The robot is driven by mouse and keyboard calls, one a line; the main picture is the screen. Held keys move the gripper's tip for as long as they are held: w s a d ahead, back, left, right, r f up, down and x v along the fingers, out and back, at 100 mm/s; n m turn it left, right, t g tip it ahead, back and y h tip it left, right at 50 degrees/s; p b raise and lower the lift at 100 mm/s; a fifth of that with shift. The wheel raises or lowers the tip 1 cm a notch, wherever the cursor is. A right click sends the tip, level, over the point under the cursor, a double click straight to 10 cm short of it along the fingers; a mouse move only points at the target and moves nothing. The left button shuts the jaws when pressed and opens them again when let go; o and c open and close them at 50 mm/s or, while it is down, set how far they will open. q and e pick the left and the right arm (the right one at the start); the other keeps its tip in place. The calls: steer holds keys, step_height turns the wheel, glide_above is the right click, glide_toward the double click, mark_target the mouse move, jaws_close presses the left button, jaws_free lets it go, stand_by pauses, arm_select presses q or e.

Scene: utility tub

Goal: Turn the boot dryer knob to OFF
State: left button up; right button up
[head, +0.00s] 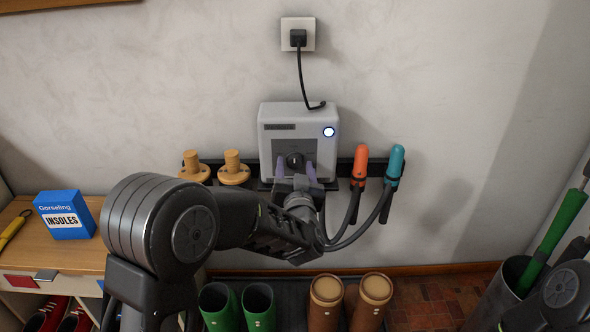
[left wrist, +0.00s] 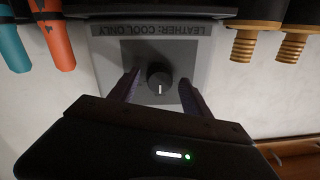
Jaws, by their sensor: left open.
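The boot dryer (head: 297,115) is a light grey box on the wall, with a lit round white-blue light at its upper right. Its dark round knob (head: 294,159) sits on a dark panel. In the left wrist view the knob (left wrist: 159,76) shows with a short white mark, and a label reading "LEATHER: COOL ONLY" appears upside down. My left gripper (head: 296,171) is open in front of the panel. Its fingers (left wrist: 158,92) stand on either side of the knob, with gaps visible. No OFF marking is readable. My right gripper is not in view.
Orange (head: 360,165) and teal (head: 396,165) hose nozzles hang right of the dryer. Wooden pegs (head: 232,168) are on its left. A plugged cord (head: 301,75) hangs above. Green boots (head: 258,305) and brown boots (head: 326,300) stand below. A blue insoles box (head: 65,214) sits left.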

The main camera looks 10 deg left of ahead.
arm_select(q)
steer(key=shift+c, duration=0.6)
jaws_close()
